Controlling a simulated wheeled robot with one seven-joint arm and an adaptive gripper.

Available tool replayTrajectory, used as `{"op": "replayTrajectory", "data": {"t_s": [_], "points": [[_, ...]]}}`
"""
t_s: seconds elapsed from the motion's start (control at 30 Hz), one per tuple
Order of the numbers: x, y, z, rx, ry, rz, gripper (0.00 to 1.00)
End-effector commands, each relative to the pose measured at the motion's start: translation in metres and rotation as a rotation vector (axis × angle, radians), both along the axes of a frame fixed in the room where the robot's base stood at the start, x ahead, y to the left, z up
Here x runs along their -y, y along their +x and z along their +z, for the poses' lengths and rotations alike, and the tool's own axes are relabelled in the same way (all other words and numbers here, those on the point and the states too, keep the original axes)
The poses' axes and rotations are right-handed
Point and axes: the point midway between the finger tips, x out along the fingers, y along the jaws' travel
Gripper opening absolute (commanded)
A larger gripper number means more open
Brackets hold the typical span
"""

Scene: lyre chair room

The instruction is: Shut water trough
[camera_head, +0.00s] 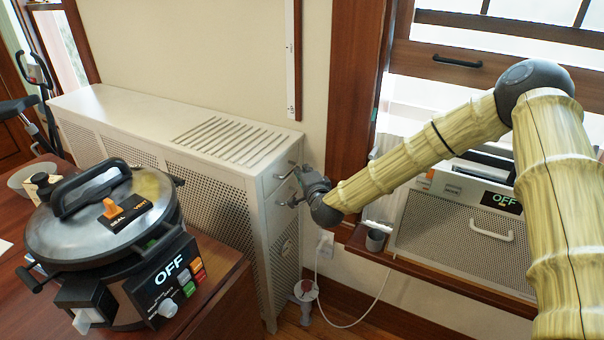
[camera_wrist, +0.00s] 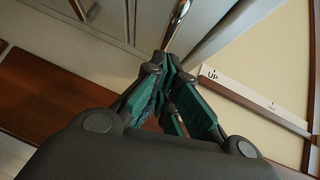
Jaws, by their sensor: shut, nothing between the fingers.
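No part is clearly labelled as the water trough. A white radiator cabinet (camera_head: 215,165) stands along the wall, with a slotted top and perforated sides. Its right end face has metal handles, one of them an upper handle (camera_head: 286,171). My gripper (camera_head: 296,188) is at this end face, close to the handles, and partly hides that face. In the wrist view, my gripper (camera_wrist: 168,62) has its fingers together, with nothing between them. A chrome handle (camera_wrist: 178,24) lies just beyond the fingertips; I cannot tell if they touch.
A pressure cooker (camera_head: 120,240) stands on the wooden table (camera_head: 225,310) at front left. A window ledge (camera_head: 440,271) at right holds a grey cup (camera_head: 375,240) and a perforated white unit (camera_head: 465,235). A white cable (camera_head: 340,322) runs near the floor.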

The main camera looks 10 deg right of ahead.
Motion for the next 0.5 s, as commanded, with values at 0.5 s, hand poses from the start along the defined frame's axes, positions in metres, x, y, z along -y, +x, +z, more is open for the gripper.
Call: {"op": "replayTrajectory", "data": {"t_s": [0.5], "points": [[0.026,-0.075,0.011,-0.004,0.001,0.006,0.0]]}}
